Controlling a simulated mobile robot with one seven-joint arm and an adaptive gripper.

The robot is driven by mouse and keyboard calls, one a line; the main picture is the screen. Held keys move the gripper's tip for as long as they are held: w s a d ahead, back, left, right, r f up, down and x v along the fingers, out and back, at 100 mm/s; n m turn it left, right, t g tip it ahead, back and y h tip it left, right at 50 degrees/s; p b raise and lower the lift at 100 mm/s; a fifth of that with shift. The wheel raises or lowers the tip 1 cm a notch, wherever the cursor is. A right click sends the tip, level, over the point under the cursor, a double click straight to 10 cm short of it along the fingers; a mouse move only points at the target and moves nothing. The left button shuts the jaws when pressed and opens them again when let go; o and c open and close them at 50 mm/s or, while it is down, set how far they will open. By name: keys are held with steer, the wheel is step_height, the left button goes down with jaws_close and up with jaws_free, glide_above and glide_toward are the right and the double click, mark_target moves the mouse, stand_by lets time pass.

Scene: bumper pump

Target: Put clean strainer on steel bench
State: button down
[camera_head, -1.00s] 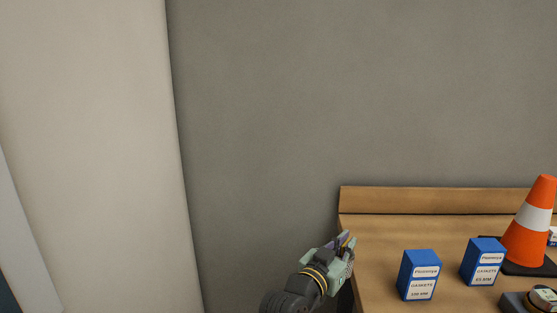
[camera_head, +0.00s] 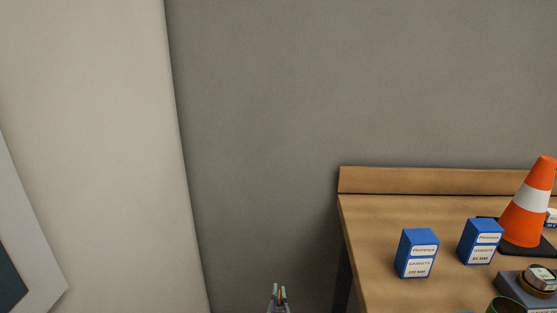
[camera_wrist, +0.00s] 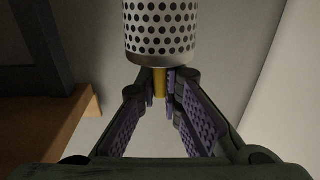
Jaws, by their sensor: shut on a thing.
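In the wrist view my gripper (camera_wrist: 160,90) is shut on the yellow stem below a strainer (camera_wrist: 160,30). The strainer is a pale metal cylinder with rows of dark round holes, and its top is cut off by the frame edge. In the head view only the tip of my gripper (camera_head: 279,296) shows, at the bottom edge left of the wooden bench; I cannot make out the strainer there. No steel bench can be made out in these views.
A wooden bench (camera_head: 375,207) stands at the right. On it are two blue gasket boxes (camera_head: 417,254) (camera_head: 480,241), an orange cone (camera_head: 530,205), a gauge-like item (camera_head: 540,279) and a dark round container (camera_head: 505,305). A grey wall (camera_head: 260,130) is behind.

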step_height(320, 180, down, 10)
steer(key=b, duration=1)
steer(key=shift+a+f, duration=0.15)
steer(key=shift+f, duration=0.05)
steer(key=shift+a, duration=0.1)
